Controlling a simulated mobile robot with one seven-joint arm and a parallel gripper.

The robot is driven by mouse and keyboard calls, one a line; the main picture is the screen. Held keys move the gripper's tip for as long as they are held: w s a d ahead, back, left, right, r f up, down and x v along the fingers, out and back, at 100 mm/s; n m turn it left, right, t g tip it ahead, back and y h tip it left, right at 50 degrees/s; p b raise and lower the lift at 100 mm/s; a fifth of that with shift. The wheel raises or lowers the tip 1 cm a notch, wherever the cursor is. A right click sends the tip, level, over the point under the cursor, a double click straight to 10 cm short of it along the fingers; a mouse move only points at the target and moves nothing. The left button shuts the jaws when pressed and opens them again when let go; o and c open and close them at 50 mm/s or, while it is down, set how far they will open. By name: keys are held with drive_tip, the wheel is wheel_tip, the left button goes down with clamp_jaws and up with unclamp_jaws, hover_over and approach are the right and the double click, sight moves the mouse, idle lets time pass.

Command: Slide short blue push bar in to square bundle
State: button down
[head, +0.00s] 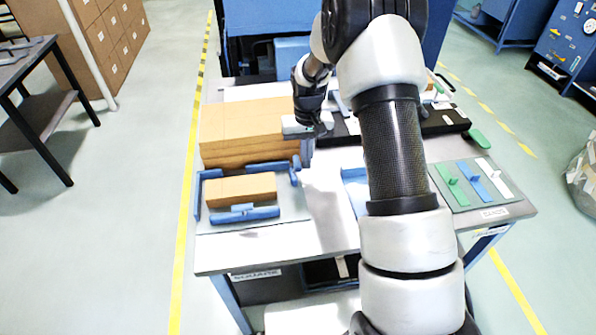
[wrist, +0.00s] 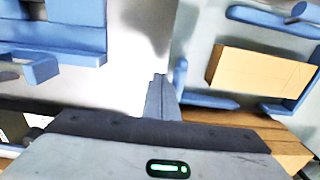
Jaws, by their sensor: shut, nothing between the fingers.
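The square bundle (head: 240,189) is a flat brown block on a grey board. It also shows in the wrist view (wrist: 258,78). The short blue push bar (head: 295,172) appears to be the small upright blue piece right of the bundle, with a gap between them. It shows partly in the wrist view (wrist: 180,77). A longer blue bar (head: 248,215) lies along the bundle's front side. My gripper (head: 307,163) is shut and empty, pointing down just right of the short bar. Its fingertips (wrist: 160,82) look close to the bar; contact cannot be told.
Blue fences stand at the board's left (head: 198,195) and back (head: 268,167). A large brown stack (head: 245,130) rises behind. More blue parts (head: 354,188) lie to the right, partly behind my arm. Bare white table (head: 325,215) lies between. Green, blue and white tools sit on a mat (head: 490,205).

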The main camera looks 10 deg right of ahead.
wheel_tip(320, 180, up, 7)
drive_tip(key=p, duration=0.4)
idle(0.4)
drive_tip(key=s+r+t+p, duration=0.1)
drive_tip(key=s+r, duration=0.4)
drive_tip(key=r, duration=0.6)
drive_tip(key=s+r+t+p, duration=0.2)
drive_tip(key=s+r, duration=0.4)
drive_tip(key=r, duration=0.6)
drive_tip(key=s+r+t+p, duration=0.1)
drive_tip(key=s+r, duration=0.3)
drive_tip(key=s, duration=0.5)
drive_tip(key=s+r+t+p, duration=0.1)
drive_tip(key=s+r, duration=0.3)
drive_tip(key=s, duration=0.6)
drive_tip(key=shift+r+t, duration=0.15)
drive_tip(key=shift+t, duration=0.15)
